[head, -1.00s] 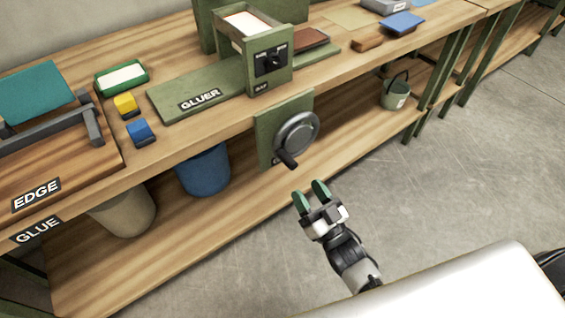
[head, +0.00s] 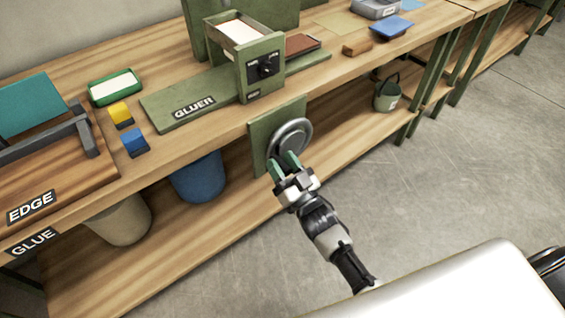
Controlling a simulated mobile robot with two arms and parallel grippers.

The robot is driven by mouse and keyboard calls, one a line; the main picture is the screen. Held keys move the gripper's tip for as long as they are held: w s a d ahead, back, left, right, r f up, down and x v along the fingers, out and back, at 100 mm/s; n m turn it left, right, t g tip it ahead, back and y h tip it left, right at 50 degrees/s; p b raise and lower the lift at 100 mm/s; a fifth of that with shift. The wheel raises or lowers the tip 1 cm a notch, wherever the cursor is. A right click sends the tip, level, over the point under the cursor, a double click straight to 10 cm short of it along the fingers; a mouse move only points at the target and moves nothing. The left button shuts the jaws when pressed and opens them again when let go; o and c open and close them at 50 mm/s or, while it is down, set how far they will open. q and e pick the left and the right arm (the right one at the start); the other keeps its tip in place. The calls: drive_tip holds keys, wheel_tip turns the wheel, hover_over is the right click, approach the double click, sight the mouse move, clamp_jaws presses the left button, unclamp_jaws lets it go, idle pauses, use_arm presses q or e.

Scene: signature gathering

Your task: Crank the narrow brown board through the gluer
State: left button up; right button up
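The green gluer (head: 262,66) stands on the bench, with a dial on its front and a label on its bed. A flat reddish-brown board (head: 304,44) lies at its right side, partly hidden behind the housing. The gluer's round grey crank wheel (head: 293,132) is on a green panel below the bench top. My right gripper (head: 282,163) is at the lower left of the wheel, its green-tipped fingers apart at the crank handle's place. The handle is hidden by the fingers, so contact is unclear. My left gripper is not in view.
Yellow (head: 121,114) and blue (head: 135,142) blocks and a green-rimmed tray (head: 116,86) sit left of the gluer. A blue bin (head: 198,179) and a small green bucket (head: 387,95) stand on the lower shelf (head: 150,254). The floor at right is clear.

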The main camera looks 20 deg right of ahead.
clamp_jaws()
